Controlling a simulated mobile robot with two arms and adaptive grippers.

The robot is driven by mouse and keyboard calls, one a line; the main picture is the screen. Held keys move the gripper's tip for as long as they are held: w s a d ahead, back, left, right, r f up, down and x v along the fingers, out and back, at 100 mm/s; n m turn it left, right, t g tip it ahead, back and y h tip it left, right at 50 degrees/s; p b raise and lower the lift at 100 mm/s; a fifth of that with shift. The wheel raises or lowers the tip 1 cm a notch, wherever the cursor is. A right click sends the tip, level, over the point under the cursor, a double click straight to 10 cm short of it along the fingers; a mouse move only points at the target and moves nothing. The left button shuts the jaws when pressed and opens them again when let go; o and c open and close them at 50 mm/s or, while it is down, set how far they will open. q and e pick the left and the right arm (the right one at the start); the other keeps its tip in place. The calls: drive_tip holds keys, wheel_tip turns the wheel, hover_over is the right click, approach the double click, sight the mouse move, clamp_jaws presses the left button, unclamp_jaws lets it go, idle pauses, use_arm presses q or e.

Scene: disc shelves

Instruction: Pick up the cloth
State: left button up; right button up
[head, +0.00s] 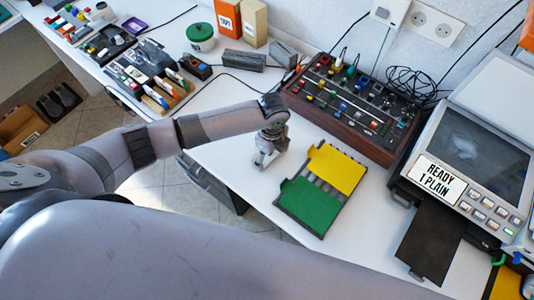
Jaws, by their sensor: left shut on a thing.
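My left gripper (265,158) points down at the white worktop, left of a dark tray with green and yellow pieces. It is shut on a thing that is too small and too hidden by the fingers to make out. I cannot pick out a cloth for certain anywhere in the head view. My right gripper is not in view.
The dark tray (288,202) holds a green piece (308,205) and a yellow piece (336,168). Behind it stands a wood-sided panel of knobs (352,108). A printer-like machine (475,150) is at right. Bare worktop (225,160) lies around the gripper, near the front edge.

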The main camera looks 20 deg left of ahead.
sight(271, 157)
use_arm(q)
drive_tip(key=c, duration=0.3)
drive_tip(key=shift+c, duration=0.2)
drive_tip(key=shift+r, duration=0.15)
wheel_tip(271, 157, up, 20)
drive_tip(key=shift+b, duration=0.45)
drive_tip(key=o, duration=0.5)
drive_tip(key=c, duration=0.5)
